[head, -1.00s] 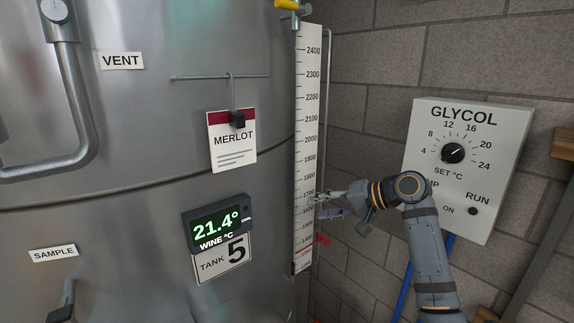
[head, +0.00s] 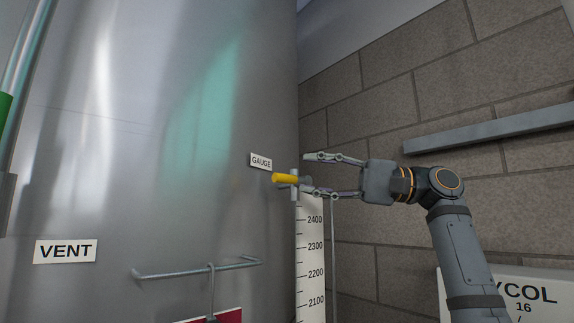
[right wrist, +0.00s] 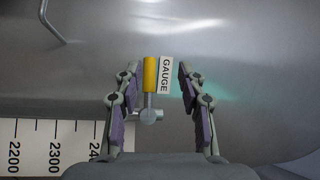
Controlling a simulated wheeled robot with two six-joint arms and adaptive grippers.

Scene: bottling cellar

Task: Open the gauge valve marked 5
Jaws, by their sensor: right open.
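The gauge valve has a yellow lever (head: 286,178) at the top of the level scale, beside a GAUGE label (head: 261,162) on the tank. In the head view the lever points left, roughly level. My right gripper (head: 312,174) is open, with one finger above and one below the valve's height. In the right wrist view the yellow lever (right wrist: 150,74) and the grey valve body (right wrist: 151,116) lie between the two spread fingers, apart from both. The GAUGE label (right wrist: 165,76) shows beside the lever. No number 5 is visible now. My left gripper is out of view.
The level scale (head: 311,262) runs down from the valve. A bent rail (head: 200,267) and a VENT label (head: 65,251) are on the tank. The glycol panel (head: 530,296) is at lower right. A grey beam (head: 490,128) crosses the block wall.

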